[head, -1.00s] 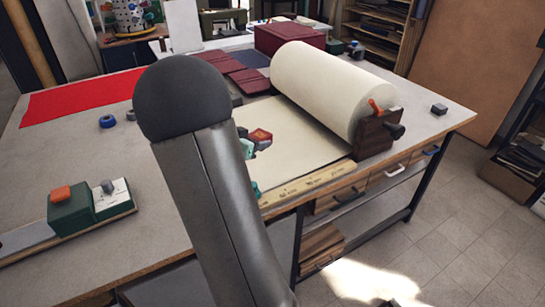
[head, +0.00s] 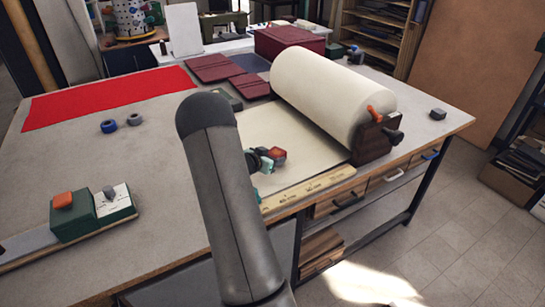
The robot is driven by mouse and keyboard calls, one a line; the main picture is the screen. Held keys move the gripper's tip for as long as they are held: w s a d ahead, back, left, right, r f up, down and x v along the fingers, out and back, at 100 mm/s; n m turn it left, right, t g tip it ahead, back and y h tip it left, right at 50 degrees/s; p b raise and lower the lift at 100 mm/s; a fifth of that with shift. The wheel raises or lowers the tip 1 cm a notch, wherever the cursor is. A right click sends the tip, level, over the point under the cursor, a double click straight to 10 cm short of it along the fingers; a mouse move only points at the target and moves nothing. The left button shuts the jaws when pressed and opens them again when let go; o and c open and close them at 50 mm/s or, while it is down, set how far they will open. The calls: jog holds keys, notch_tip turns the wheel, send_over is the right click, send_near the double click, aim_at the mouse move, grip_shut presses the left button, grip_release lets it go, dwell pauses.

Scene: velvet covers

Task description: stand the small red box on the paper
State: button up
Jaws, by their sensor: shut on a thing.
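The small red box (head: 278,155) is held at the tip of my gripper (head: 266,157), above the cream paper (head: 300,135). My gripper is shut on it; its dark and teal parts show just right of my grey arm, which hides the rest of it. The box looks tilted. I cannot tell how far above the paper it is. The paper lies flat on the table, running out from a large roll (head: 330,92), and my arm covers its left part.
A wooden ruler strip (head: 310,190) edges the paper at the front. The roll's dark wooden stand (head: 374,140) is to the right. Dark red covers (head: 248,86) and a large dark red box (head: 290,40) lie behind. A red cloth (head: 108,97) lies at the back left.

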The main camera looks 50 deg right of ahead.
jog(key=shift+f+b, duration=0.45)
jog(key=shift+f, duration=0.1)
jog(key=o, duration=1.1)
jog(key=shift+c, duration=0.2)
